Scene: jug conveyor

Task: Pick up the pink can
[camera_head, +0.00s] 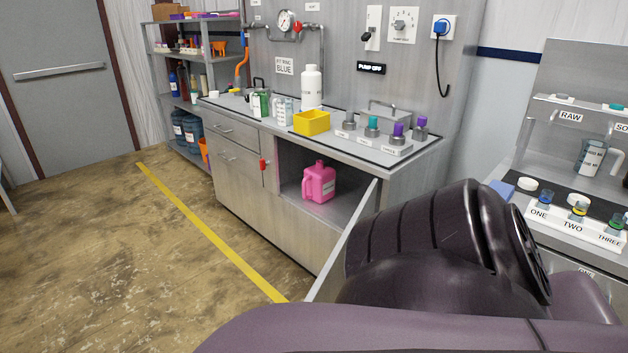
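The pink can (319,182), a jug with a handle and a pale label, stands upright inside the open lower compartment of the grey counter cabinet (240,182). The compartment's door (341,246) is swung open to the right of the can. A large dark arm part of mine fills the lower right of the view, in front of the door's near edge. Neither gripper's fingers show, and nothing is seen touching the can.
The counter top holds a yellow bin (312,122), a white bottle (312,88) and several purple and teal-topped pieces. A bench with numbered jars (578,209) stands at right. A shelf rack (186,70) stands at back left. The floor at left is clear, crossed by a yellow line (205,229).

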